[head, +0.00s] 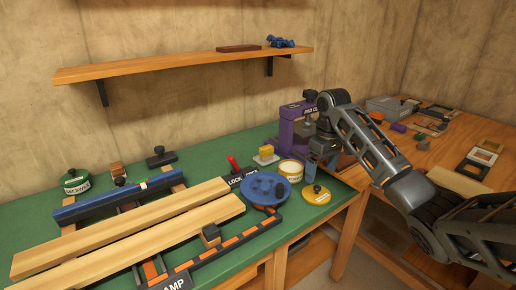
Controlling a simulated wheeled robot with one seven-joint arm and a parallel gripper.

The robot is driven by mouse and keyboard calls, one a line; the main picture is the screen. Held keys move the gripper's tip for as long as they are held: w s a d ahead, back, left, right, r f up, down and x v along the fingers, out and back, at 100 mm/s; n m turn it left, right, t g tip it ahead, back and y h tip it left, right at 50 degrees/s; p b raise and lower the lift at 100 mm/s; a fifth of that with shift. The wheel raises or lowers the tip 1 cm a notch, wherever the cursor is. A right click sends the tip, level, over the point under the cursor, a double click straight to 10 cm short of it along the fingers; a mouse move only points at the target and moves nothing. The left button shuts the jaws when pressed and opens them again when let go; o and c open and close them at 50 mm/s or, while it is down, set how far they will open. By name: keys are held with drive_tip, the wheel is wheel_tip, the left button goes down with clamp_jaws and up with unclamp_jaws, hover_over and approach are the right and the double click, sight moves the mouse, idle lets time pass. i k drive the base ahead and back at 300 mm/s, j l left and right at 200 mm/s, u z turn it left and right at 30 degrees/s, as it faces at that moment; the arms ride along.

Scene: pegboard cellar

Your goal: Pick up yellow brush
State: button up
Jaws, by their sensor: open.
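A small yellow block-shaped item (266,151) on a pale base sits on the green bench top, left of the purple machine; it may be the yellow brush, but it is too small to be sure. My arm reaches in from the right and bends down at the bench's right end. My gripper (314,164) points down there, open, to the right of the yellow item and apart from it. Its fingertips are small and hard to make out against the purple machine.
A purple machine (292,130) stands behind my gripper. A cream-topped yellow tin (290,172), a blue round piece (264,188) and a yellow disc (316,194) lie nearby. Long boards (130,238) cover the left bench. A wooden shelf (180,66) hangs above.

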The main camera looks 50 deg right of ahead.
sight(266, 153)
drive_tip(key=i+l, duration=0.15)
drive_tip(key=i, duration=0.35)
drive_tip(key=i+l, duration=0.2)
drive_tip(key=i, duration=0.25)
